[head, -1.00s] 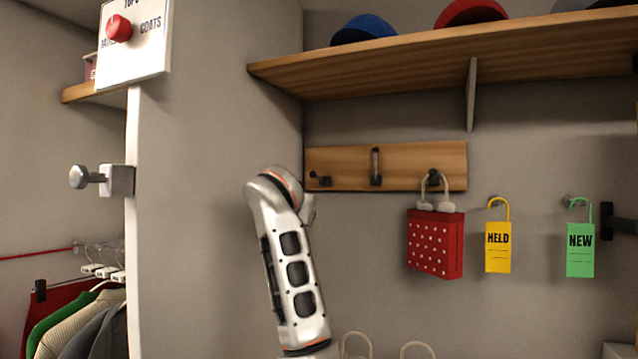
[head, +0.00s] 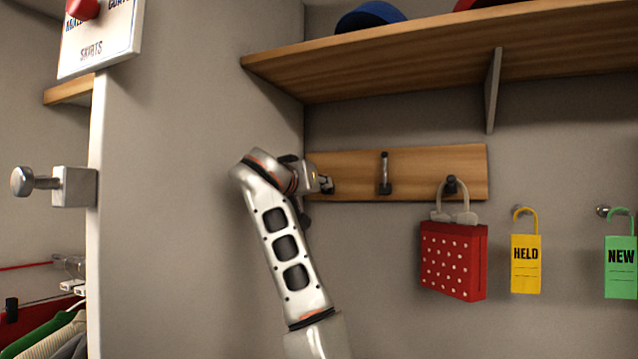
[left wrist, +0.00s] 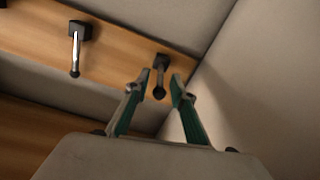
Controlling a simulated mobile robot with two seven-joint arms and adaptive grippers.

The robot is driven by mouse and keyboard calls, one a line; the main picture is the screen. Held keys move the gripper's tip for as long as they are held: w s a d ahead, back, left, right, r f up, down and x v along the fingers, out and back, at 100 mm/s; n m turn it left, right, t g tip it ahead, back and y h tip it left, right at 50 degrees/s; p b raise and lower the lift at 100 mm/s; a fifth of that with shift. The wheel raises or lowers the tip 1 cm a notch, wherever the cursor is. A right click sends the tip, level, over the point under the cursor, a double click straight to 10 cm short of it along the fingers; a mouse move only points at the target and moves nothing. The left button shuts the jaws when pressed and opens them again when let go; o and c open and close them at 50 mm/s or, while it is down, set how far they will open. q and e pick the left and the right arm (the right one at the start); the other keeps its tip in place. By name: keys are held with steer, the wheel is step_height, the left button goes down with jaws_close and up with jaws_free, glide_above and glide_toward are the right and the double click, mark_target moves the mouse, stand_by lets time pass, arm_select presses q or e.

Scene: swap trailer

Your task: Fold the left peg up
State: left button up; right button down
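The wooden peg board (head: 430,165) is on the back wall, with three dark pegs. The left peg (left wrist: 160,78) shows in the left wrist view, sticking out toward the camera with its round tip between my fingers. In the head view it is mostly hidden by my gripper. My left gripper (head: 324,183) is at the left end of the board. In the left wrist view the gripper (left wrist: 161,80) is open, one finger on each side of the peg; I cannot tell whether either touches it. The middle peg (head: 384,175) stands upright. My right gripper is not in view.
A red dotted bag (head: 453,260) hangs on the right peg. A yellow HELD tag (head: 525,264) and a green NEW tag (head: 620,267) hang further right. A wooden shelf (head: 380,62) is above the board. A side wall (head: 190,150) meets the board's left end.

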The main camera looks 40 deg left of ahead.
arm_select(q)
steer(key=shift+x, duration=1)
jaws_close()
